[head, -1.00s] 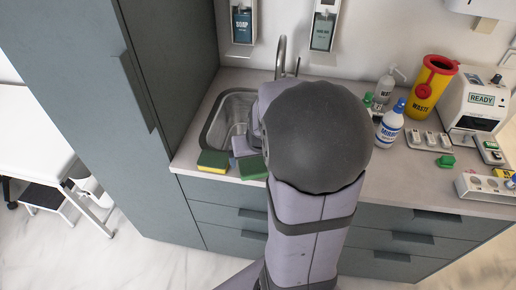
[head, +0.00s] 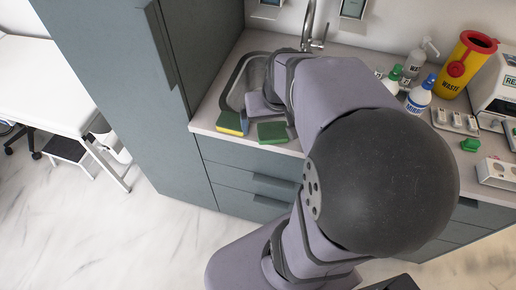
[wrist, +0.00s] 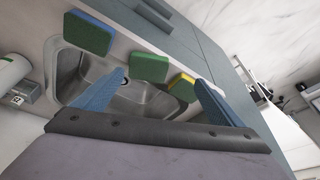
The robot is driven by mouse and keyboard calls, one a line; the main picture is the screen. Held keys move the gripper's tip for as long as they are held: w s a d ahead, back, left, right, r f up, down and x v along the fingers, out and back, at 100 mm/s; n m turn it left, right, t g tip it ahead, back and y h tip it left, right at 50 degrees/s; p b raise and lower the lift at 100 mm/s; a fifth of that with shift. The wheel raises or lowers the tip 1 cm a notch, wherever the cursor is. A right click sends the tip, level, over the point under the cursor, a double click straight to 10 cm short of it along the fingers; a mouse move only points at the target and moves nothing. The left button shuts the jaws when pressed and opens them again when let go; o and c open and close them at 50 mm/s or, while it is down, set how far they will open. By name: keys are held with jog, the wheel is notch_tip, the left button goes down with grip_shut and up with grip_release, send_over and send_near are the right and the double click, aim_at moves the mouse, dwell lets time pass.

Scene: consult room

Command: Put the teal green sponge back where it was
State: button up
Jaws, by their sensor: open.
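A green sponge (head: 272,132) lies flat at the front edge of the counter, in front of the sink; it also shows in the wrist view (wrist: 149,67). A yellow sponge with a green top (head: 231,123) lies to its left, and shows in the wrist view (wrist: 182,86). A third sponge, green-topped with a blue side (wrist: 88,34), shows only in the wrist view, hidden behind my arm in the head view. I cannot tell which one is meant by teal green. My gripper (wrist: 160,78) is open and empty, its blue fingers apart over the sink.
The steel sink (head: 236,88) is behind the sponges, with a tap (head: 308,28) at its back. A tall grey cabinet (head: 120,80) stands close on the left. Bottles (head: 418,96) and a yellow waste bin (head: 468,62) stand at the right. My arm covers the middle counter.

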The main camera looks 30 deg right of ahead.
jog(key=s+a+f+n+g, duration=0.1)
jog(key=s+a+f+n, duration=0.1)
jog(key=s+a+f, duration=0.2)
jog(key=s+a+f+n+g+y, duration=0.1)
jog(key=s+a+f, duration=0.3)
jog(key=a, duration=0.4)
jog(key=shift+s+f+n+g, duration=0.25)
jog(key=shift+n+g, duration=0.15)
jog(key=shift+g, duration=0.4)
jog(key=shift+w+a, duration=0.1)
